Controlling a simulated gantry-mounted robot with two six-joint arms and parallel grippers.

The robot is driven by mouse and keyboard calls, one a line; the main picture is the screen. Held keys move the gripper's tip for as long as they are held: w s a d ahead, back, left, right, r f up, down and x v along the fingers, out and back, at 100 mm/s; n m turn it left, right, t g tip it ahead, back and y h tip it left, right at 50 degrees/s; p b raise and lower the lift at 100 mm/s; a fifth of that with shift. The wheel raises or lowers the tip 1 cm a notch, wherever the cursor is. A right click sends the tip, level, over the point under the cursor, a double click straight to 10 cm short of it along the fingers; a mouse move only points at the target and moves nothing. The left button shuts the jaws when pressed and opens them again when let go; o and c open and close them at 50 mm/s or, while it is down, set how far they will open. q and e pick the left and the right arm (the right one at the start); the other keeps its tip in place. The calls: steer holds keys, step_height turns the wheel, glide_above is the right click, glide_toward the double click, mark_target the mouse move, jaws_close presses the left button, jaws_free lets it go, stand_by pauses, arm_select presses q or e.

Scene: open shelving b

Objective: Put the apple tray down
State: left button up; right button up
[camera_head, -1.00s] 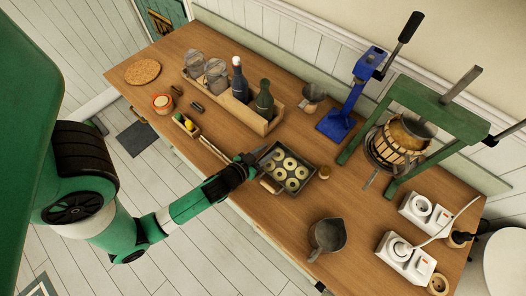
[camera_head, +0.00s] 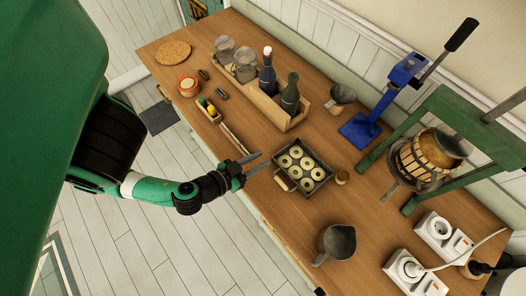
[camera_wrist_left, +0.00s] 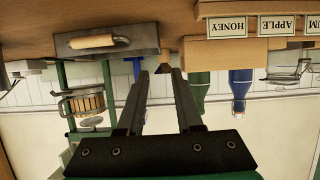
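The apple tray (camera_head: 322,184), a dark square pan with pale apple rings in it, sits flat on the wooden table. Its wooden handle (camera_head: 284,180) faces the table's front edge. My left gripper (camera_head: 264,162) is open and empty, just left of the tray and apart from it. In the left wrist view, which is upside down, the open fingers (camera_wrist_left: 154,72) have nothing between them. The tray's side (camera_wrist_left: 146,39) and pale handle (camera_wrist_left: 92,42) show beyond them, to the left. My right gripper is not in view.
A wooden bottle crate (camera_head: 268,109) stands behind the tray. A blue press (camera_head: 361,130) and green-framed fruit press (camera_head: 480,125) stand farther right. Bare table lies between tray and jug.

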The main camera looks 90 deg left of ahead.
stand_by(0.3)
arm_select(q)
steer(key=w+d+r+t+h, duration=0.1)
steer(key=w+d+r+t, duration=0.25)
steer(key=w+r, duration=0.7)
steer(key=w+d+r+t+h, duration=0.25)
steer(key=w+d+r, duration=0.25)
steer(key=w+r, duration=0.5)
steer(key=w+d+r+m+t+h, duration=0.1)
steer(key=w+r+t, duration=0.15)
steer(key=r, duration=0.55)
steer(key=w+d+r+m+t, duration=0.1)
steer(key=w+r+t, duration=0.15)
steer(key=r, duration=0.55)
steer(key=s+d+r+m+t+h, duration=0.1)
steer(key=s+r+m+t+h, duration=0.1)
steer(key=r, duration=0.8)
steer(key=s+d+r+m+t+h, duration=0.1)
steer(key=s+r+m+t+h, duration=0.2)
steer(key=r, duration=0.8)
steer(key=shift+s+d+m, duration=0.25)
steer(key=shift+s+m, duration=0.25)
steer(key=shift+s, duration=0.05)
steer(key=shift+c, duration=1.2)
